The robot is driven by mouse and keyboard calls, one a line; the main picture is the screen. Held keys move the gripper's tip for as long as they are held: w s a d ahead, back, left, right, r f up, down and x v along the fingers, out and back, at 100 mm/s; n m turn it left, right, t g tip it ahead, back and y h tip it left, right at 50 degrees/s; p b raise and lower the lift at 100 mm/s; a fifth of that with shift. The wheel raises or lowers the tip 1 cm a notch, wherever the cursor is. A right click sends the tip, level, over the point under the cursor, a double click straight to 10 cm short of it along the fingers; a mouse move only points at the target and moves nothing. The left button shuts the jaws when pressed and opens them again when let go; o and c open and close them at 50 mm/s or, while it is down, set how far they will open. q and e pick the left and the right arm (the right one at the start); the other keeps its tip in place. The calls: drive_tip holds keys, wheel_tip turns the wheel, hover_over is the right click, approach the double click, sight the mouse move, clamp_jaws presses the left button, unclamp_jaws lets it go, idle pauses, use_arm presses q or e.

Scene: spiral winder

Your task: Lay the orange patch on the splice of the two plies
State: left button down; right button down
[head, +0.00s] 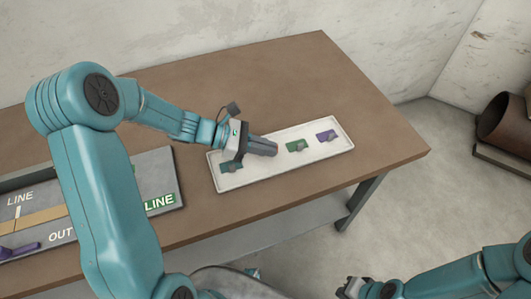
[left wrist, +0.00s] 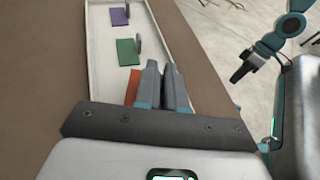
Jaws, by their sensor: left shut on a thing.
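The orange patch (left wrist: 133,86) shows in the left wrist view, partly hidden by my left gripper (left wrist: 165,68). My left gripper is shut on the orange patch, low over the white tray (left wrist: 108,75). In the head view my left gripper (head: 274,149) reaches over the tray (head: 270,177) and hides the orange patch. The board (head: 110,195) with the tan plies (head: 42,217) lies at the left of the table, partly behind my left arm; I cannot make out the splice. My right gripper (head: 350,288) is at the bottom, away from the table, its opening unclear.
The tray also holds a green patch (head: 295,147), a purple patch (head: 326,136) and a teal patch (head: 231,168). A purple piece (head: 20,250) lies on the board. The brown table (head: 270,80) is clear behind the tray.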

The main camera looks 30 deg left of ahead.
use_arm(q)
wheel_tip(320, 180, down, 3)
drive_tip(key=shift+r, duration=0.15)
drive_tip(key=shift+f, duration=0.2)
drive_tip(key=c, duration=1.2)
unclamp_jaws()
drive_tip(key=shift+r, duration=0.1)
